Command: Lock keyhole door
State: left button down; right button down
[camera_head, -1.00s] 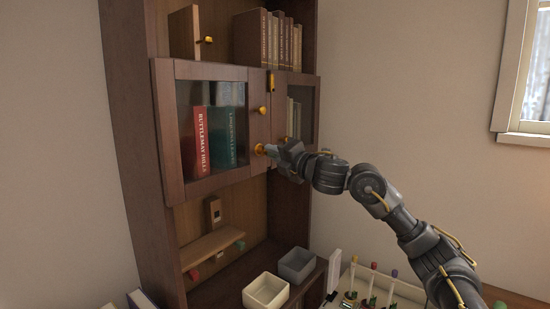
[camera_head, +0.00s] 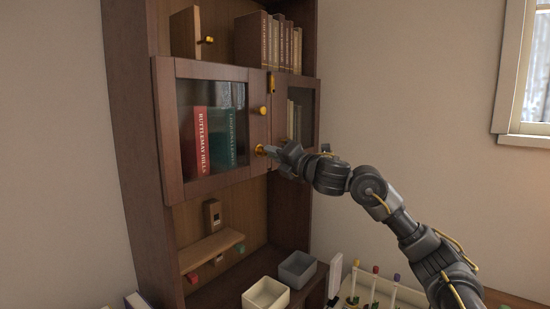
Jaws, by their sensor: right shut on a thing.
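The cabinet has two dark wooden glass-paned doors. The left door (camera_head: 168,135) and the right door (camera_head: 314,110) stand in line, with their meeting edges close together. A gold round knob (camera_head: 263,110) is on the left door's inner frame. Lower on that frame is a gold lock piece (camera_head: 260,149). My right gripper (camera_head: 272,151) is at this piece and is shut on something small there. The fingers hide most of what they hold, so I cannot tell its shape. My left gripper is not in view.
Books (camera_head: 201,140) stand behind the left pane. A grey box (camera_head: 297,283) and a cream box (camera_head: 252,301) sit on the lower surface. A rack with several colour-capped tubes (camera_head: 396,279) is at the lower right, under my right arm.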

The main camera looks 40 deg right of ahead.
jog(key=shift+w+f+n+b, duration=0.1)
jog(key=shift+f+n+b, duration=0.4)
jog(key=shift+n, duration=0.4)
jog(key=shift+r+y, duration=0.1)
jog(key=shift+y, duration=0.2)
jog(key=shift+n+b, duration=0.55)
jog(key=shift+n, duration=0.15)
jog(key=shift+n+y+b, duration=0.4)
jog(key=shift+n, duration=0.7)
